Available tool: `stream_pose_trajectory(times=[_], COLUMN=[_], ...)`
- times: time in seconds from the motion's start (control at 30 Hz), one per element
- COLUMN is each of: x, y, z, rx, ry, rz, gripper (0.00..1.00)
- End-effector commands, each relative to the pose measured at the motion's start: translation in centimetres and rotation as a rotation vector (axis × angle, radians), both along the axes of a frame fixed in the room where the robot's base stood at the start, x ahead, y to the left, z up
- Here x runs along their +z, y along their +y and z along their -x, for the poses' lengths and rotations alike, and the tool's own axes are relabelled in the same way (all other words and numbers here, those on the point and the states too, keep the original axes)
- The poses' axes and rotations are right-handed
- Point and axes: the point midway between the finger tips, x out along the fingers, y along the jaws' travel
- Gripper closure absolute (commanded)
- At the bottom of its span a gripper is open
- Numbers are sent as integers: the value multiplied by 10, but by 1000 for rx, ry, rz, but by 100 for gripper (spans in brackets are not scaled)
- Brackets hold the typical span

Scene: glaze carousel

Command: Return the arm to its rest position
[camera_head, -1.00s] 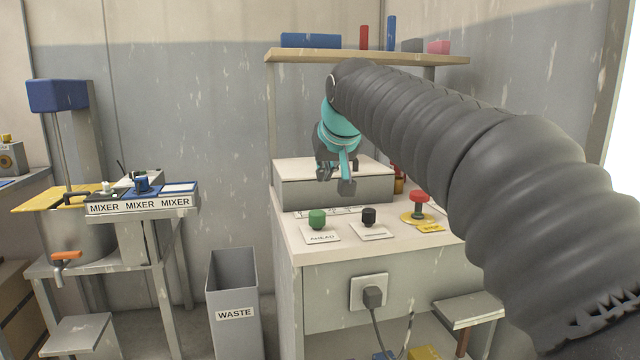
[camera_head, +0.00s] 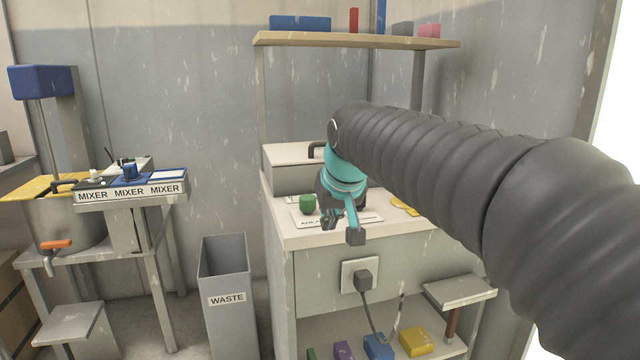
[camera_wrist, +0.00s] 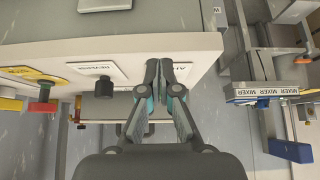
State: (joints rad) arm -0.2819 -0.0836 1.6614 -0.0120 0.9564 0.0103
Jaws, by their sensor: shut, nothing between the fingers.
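My gripper (camera_head: 343,229) is teal and dark grey, at the end of my ribbed grey arm. In the head view it hangs in front of the control cabinet's top (camera_head: 290,238), to the right of the green knob (camera_head: 308,204). In the wrist view the two fingers (camera_wrist: 161,70) lie close together, shut with nothing between them. The wrist view looks upside down and shows the black knob (camera_wrist: 104,88) and red button (camera_wrist: 45,92) left of the fingers. In the head view my gripper and arm hide these two.
A grey WASTE bin (camera_head: 224,280) stands left of the cabinet. The MIXER stand (camera_head: 130,190) is farther left. A wooden shelf (camera_head: 350,41) with several boxes is above. A plug (camera_head: 364,280) with a cable sits on the cabinet front. Clear air lies between bin and arm.

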Motion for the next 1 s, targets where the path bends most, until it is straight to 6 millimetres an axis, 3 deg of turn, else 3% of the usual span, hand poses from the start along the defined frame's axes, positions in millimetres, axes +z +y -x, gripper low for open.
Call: stream_pose_trajectory(times=[0.3, 0.5, 0.6, 0.73, 1.0], x=[-101, -155, -173, -178, -166], y=[-74, -111, -123, -134, -142], z=[128, 208, 237, 257, 261], rx=[-90, -163, -200, -237, -275], ry=[140, 184, 187, 162, 116], rz=[31, 31, 27, 19, 10], gripper=[100, 100, 100, 100, 100])
